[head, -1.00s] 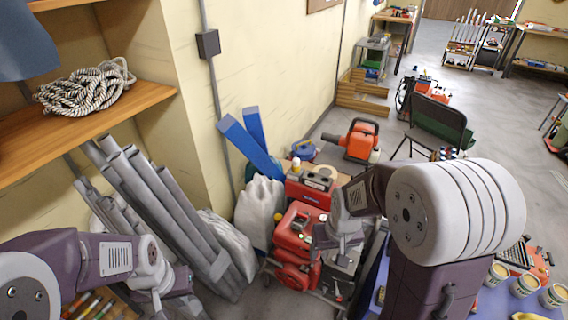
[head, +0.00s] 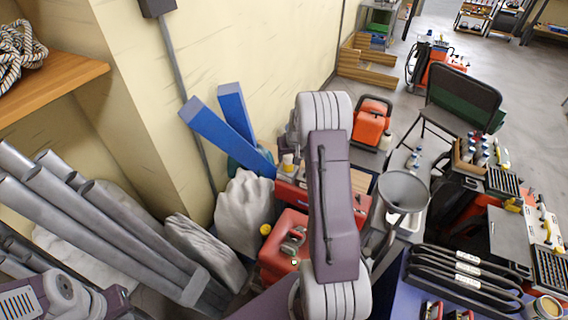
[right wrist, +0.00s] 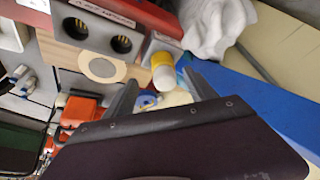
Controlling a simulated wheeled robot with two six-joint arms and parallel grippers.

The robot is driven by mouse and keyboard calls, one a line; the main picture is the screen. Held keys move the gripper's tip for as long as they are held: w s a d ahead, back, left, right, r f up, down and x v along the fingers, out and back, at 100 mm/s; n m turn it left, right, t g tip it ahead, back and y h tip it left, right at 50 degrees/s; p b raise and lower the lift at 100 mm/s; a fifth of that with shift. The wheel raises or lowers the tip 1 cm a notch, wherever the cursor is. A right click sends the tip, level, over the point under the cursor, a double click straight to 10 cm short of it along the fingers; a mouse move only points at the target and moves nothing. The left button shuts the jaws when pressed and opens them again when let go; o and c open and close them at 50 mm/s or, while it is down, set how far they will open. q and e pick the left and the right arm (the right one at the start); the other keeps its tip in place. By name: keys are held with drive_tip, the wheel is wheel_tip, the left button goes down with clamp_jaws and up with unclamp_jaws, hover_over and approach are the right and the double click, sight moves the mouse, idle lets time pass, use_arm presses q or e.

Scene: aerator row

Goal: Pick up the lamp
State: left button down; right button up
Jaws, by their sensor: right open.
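I cannot tell for sure which thing is the lamp. A grey cone-shaped shade (head: 403,188), which may be a lamp, stands right of my right arm in the head view. In the right wrist view my right gripper (right wrist: 160,77) is open and empty. A small white cylinder with a yellow band (right wrist: 163,72) shows between its fingertips in the picture, beyond them; contact is not visible. That cylinder also shows in the head view (head: 288,165), behind the red toolbox. My right arm hides its gripper in the head view. Only part of my left arm shows at lower left.
A blue beam (head: 228,137) leans beside the wall, with a white sack (head: 245,210) below it. A red fuel can (head: 281,240) stands near my right arm. Grey pipes (head: 105,225) lean at left. An orange machine (head: 371,123) and a chair (head: 462,95) stand farther back.

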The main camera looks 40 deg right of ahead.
sight(289, 161)
drive_tip(key=shift+x, duration=1)
drive_tip(key=x, duration=0.3)
drive_tip(key=b+x, duration=0.1)
drive_tip(key=shift+a+f, duration=0.3)
drive_tip(key=shift+w+d+f, duration=0.1)
drive_tip(key=shift+w+f, duration=0.1)
drive_tip(key=shift+f, duration=0.05)
drive_tip(key=shift+r, duration=0.1)
clamp_jaws()
